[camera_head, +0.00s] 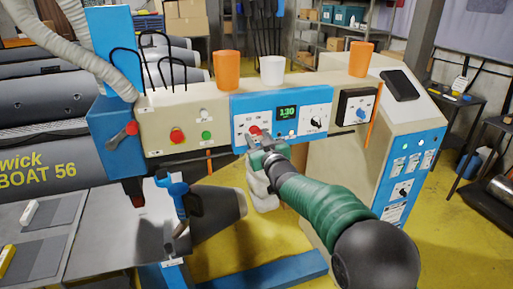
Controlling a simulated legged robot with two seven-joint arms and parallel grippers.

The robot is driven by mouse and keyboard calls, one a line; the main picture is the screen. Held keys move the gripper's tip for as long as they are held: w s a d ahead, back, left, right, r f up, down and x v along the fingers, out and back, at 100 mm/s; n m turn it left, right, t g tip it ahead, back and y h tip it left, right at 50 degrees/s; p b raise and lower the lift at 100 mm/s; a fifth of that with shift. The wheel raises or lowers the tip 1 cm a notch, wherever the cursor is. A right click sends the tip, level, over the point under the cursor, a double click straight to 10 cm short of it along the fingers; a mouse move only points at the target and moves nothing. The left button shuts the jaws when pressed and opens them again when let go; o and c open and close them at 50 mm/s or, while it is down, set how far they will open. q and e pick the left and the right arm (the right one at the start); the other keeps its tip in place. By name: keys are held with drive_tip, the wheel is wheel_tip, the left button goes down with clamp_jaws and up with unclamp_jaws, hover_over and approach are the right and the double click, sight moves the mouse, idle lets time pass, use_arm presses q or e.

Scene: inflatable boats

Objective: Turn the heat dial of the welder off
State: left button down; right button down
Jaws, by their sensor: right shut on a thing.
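The welder (190,108) is a long beige and blue machine across the middle of the view. Its blue control panel (290,98) has a green display (288,113) reading about 130. A small red knob (254,130) sits at the panel's lower left. My right gripper (256,141) comes up from the lower right and is shut on this red knob, whose labels are too small to read and are partly hidden. A black dial (316,122) is right of the display. A dial on a dark square plate (361,113) is further right. My left gripper is not in view.
Orange cups (226,70) and a white cup (272,70) stand on the welder's top. A red button (177,136) and green button (207,135) are left of the panel. A blue-handled tool (172,186) hangs below. A dark phone-like device (400,85) lies on the right cabinet (340,170).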

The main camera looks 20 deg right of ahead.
drive_tip(key=shift+f+n, duration=0.1)
drive_tip(key=shift+n, duration=0.2)
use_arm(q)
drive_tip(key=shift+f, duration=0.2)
use_arm(e)
drive_tip(key=c, duration=0.9)
unclamp_jaws()
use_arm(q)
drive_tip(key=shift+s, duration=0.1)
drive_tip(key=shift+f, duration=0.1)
use_arm(e)
drive_tip(key=shift+s, duration=0.15)
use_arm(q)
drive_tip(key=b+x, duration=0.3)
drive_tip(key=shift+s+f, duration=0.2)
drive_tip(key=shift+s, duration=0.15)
use_arm(e)
drive_tip(key=s, duration=1.6)
drive_tip(key=shift+s+d, duration=0.25)
drive_tip(key=shift+s, duration=0.05)
